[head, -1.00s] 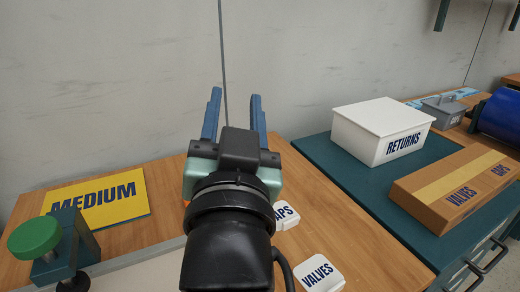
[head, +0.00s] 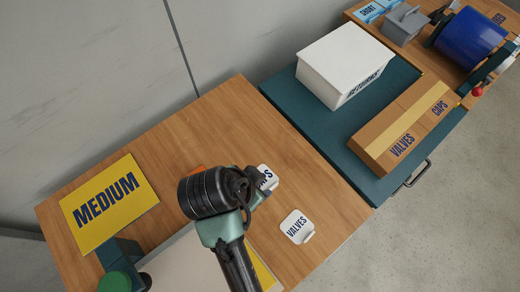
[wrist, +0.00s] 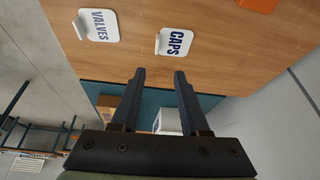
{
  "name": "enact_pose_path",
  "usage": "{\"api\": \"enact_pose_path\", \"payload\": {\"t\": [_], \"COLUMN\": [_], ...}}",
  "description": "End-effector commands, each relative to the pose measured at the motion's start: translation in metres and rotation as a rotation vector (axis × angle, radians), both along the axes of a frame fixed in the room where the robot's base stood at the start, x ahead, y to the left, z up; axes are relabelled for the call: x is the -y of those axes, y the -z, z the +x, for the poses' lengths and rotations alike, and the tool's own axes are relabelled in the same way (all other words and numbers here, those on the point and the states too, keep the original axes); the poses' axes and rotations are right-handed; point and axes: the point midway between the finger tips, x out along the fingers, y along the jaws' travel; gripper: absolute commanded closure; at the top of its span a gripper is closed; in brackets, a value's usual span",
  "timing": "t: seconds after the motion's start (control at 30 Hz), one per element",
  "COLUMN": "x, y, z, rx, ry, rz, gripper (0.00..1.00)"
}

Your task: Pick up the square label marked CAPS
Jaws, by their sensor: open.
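The square white CAPS label (head: 266,178) lies on the wooden table, partly hidden behind my gripper in the head view. In the wrist view the CAPS label (wrist: 176,42) shows whole, with a small raised tab at its left edge. My gripper (wrist: 158,75) is open and empty, its two dark fingers pointing toward the label and apart from it. In the head view my wrist hides most of the fingers. The similar white VALVES label (head: 297,226) lies nearby on the table; it also shows in the wrist view (wrist: 98,25).
A yellow MEDIUM sign (head: 108,203) lies at the left, near a green-knobbed clamp (head: 114,281). A white RETURNS box (head: 343,64) and a cardboard VALVES/CAPS box (head: 404,125) stand on the teal surface. An orange item (wrist: 257,3) is near the labels. Bare wood lies around the labels.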

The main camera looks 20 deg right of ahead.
Motion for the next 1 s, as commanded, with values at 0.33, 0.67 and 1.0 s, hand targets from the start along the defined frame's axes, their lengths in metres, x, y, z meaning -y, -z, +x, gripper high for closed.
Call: {"api": "enact_pose_path", "payload": {"t": [0.33,0.67,1.0], "x": [0.016,0.028,0.039], "y": [0.04,0.073,0.109], "z": [-0.006,0.002,0.013], "rx": [-0.04,-0.035,-0.036], "ry": [0.031,0.028,0.028], "rz": [-0.001,0.0,0.0], "gripper": [0.55,0.55,0.55]}}
